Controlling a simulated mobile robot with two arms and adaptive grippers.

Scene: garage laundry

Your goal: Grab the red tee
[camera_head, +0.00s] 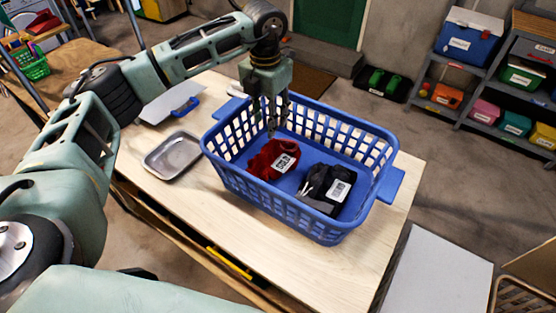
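The red tee (262,164), folded or bundled with a white label, lies in the left part of the blue laundry basket (385,165). A black garment (318,206) with a white label lies to its right in the same basket. My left gripper (271,132) points down into the basket, its fingertips just above or at the upper edge of the red tee. Whether the fingers touch the tee, and how far apart they are, I cannot tell. My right gripper is not in view.
The basket stands on a light wooden table (370,262). A metal tray (173,155) and a white board with a blue handle (172,103) lie left of it. Shelves with bins and a blue cooler (468,36) stand at the right. The table's front right is clear.

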